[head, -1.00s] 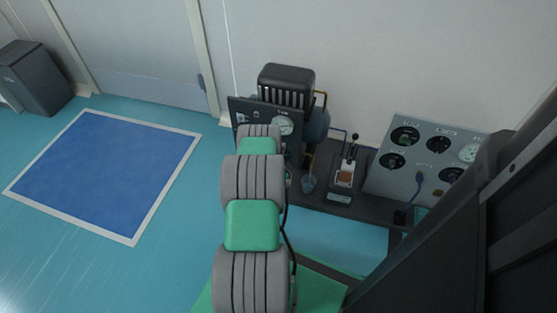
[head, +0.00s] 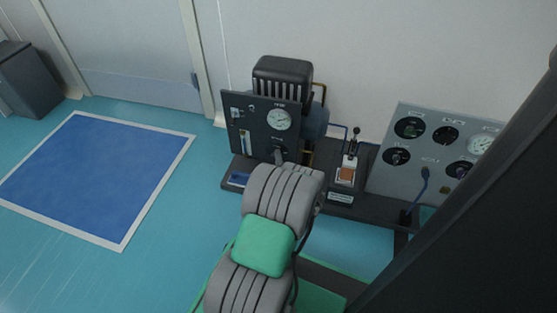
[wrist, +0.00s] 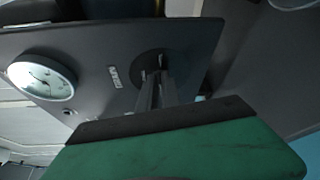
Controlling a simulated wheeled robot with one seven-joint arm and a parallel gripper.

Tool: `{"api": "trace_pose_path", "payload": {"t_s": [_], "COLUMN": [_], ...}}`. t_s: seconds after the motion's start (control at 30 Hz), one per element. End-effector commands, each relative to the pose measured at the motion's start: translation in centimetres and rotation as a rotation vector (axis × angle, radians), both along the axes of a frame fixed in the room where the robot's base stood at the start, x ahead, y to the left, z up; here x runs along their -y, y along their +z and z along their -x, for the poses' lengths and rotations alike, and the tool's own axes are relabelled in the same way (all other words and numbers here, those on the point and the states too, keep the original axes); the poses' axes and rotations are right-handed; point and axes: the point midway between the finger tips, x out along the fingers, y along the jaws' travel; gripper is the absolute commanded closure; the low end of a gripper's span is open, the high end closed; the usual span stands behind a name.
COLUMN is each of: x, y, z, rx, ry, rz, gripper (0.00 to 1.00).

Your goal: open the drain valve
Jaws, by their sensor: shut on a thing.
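A dark upright panel (head: 240,125) with a round gauge (head: 279,119) stands on the bench by the wall. In the wrist view, the dark knob (wrist: 148,62) is on the panel face beside a small white label too blurred to read. My gripper (wrist: 153,77) reaches the panel there, its two narrow fingers close together on the middle of the knob. It is shut on the knob's grip. I cannot tell how far the knob is turned.
A grey panel (head: 394,181) with several dials and a blue cable stands to the right. A small upright lever (head: 355,142) stands between the panels. A black finned unit (head: 283,78) is behind the dark panel. Open floor with a blue mat (head: 95,175) lies left.

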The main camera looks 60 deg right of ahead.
Motion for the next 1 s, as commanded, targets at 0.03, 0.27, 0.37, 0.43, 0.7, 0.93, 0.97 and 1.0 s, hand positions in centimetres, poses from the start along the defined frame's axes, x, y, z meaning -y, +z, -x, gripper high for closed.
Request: {"api": "trace_pose_path", "payload": {"t_s": [0.03,0.27,0.37,0.43,0.7,0.93,0.97,1.0], "x": [0.02,0.0,0.0,0.02,0.01,0.01,0.01,0.01], "y": [-0.16,-0.28,-0.32,-0.3,-0.32,-0.31,-0.31,-0.31], "z": [0.02,-0.09,-0.12,-0.15,-0.23,-0.27,-0.28,-0.28], "rx": [0.031,0.159,0.193,0.211,0.235,0.235,0.235,0.235], "ry": [0.0,0.002,0.003,0.004,0.005,0.006,0.006,0.007], "rz": [-0.005,-0.025,-0.03,-0.033,-0.037,-0.037,-0.037,-0.037], "gripper": [1.0,1.0,1.0,1.0,1.0,1.0,1.0,0.9]}}
